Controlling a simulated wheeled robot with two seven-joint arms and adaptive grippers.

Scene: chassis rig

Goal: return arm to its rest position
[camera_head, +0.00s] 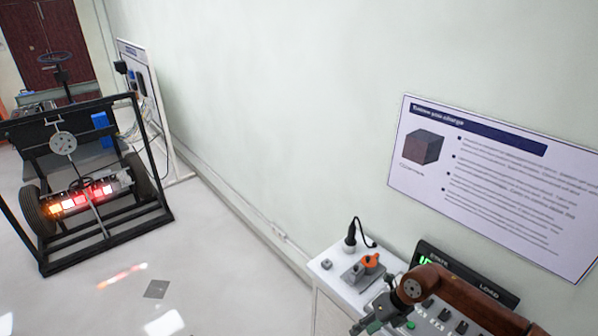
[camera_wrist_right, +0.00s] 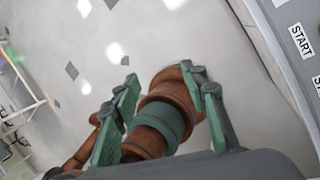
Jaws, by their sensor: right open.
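My right arm (camera_head: 462,297) comes in from the lower right in the head view, brown and bent. Its right gripper (camera_head: 378,314) is at the front edge of the white bench, above or beside it; I cannot tell the exact gap. In the right wrist view the two green fingers of the right gripper (camera_wrist_right: 166,112) stand apart with nothing held. A brown link with a green band, part of my own body, shows between and beyond them. My left gripper is in neither view.
The white bench (camera_head: 330,272) carries an orange-handled device (camera_head: 370,262), a black plug and a lit display (camera_head: 450,272). A poster (camera_head: 490,180) hangs on the wall. A black wheeled frame (camera_head: 90,180) stands at left. The floor (camera_head: 220,270) between is clear.

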